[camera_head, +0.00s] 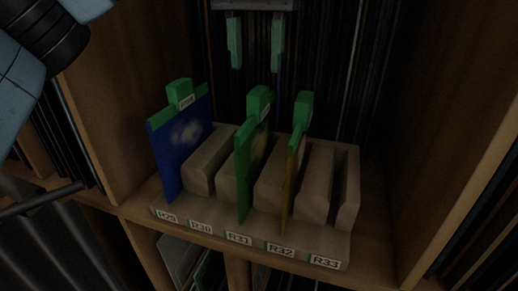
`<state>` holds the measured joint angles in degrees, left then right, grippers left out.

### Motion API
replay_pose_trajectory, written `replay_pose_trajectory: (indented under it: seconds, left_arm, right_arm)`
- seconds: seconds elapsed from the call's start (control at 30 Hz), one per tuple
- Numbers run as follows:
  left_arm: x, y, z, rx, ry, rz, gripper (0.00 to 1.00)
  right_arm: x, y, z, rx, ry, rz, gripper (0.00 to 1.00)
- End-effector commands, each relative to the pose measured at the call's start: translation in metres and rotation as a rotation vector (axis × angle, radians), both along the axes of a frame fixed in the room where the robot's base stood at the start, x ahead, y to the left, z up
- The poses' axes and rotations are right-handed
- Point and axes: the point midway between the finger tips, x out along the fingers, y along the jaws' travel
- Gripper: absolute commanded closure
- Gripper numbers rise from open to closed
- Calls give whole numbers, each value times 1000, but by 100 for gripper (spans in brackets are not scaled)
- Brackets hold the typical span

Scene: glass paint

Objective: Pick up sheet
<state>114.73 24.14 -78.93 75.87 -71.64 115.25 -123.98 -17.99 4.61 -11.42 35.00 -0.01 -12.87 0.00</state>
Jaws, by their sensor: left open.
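My left gripper (256,66) hangs from the top of the view, with its two pale green fingers apart and nothing visible between them. It is above and behind the rack. The wooden rack (319,205) has labelled slots and holds three upright sheets with green clips on top. A blue sheet (183,142) stands at R29, a green sheet (243,182) at R31, and a yellow-edged sheet (290,185) at R32, seen nearly edge-on. R30 and R33 show no sheet. My right gripper is not in view.
The rack stands in a wooden shelf bay between a left wall (117,98) and a right wall (468,165). Dark upright panels (345,65) fill the back. More thin sheets stand in neighbouring bays and below.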

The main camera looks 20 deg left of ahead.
Motion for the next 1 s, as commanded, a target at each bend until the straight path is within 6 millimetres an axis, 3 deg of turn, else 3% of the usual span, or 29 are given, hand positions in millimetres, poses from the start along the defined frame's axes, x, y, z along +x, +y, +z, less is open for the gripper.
replay_pose_trajectory:
  seconds: [0.1,0.33,0.6,0.9,1.0]
  left_arm:
    - [0,0,-19,-1,3,-1,55]
    - [1,0,-34,-2,2,2,55]
    - [4,-1,-71,-2,0,2,55]
    - [4,-1,-76,-3,-1,2,55]
    - [4,-1,-76,-3,-1,2,68]
  right_arm:
    - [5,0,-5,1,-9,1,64]
    - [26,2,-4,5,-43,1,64]
    - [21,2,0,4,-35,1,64]
    - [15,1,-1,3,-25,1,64]
    - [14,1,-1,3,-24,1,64]
